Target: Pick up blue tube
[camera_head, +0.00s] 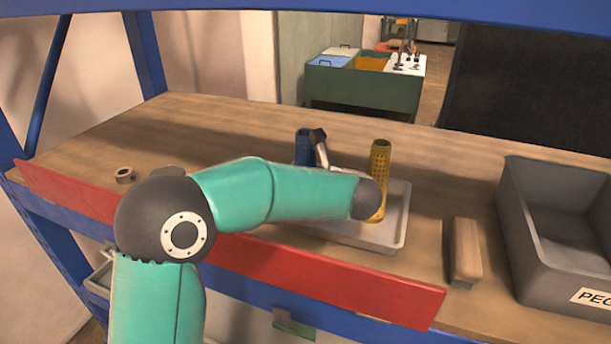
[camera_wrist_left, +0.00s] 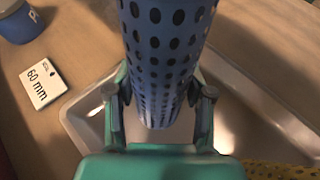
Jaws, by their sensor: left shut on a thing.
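The blue tube (camera_head: 303,146) is perforated and looks upright in the head view, near the back left of the shallow grey tray (camera_head: 398,215). In the left wrist view the blue tube (camera_wrist_left: 163,45) runs between the two fingers of my left gripper (camera_wrist_left: 157,95), which is shut on it. In the head view my left gripper (camera_head: 318,145) is partly hidden behind its own arm, which also covers the tube's lower part. I cannot tell whether the tube touches the tray. My right gripper is not in view.
A yellow perforated tube (camera_head: 380,162) stands in the tray close to my left wrist. A wooden block (camera_head: 465,250) and a grey bin (camera_head: 535,255) are at right. A hex nut (camera_head: 124,175) lies at left. The left wrist view shows a blue cup (camera_wrist_left: 20,22) and a "60 mm" card (camera_wrist_left: 41,84).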

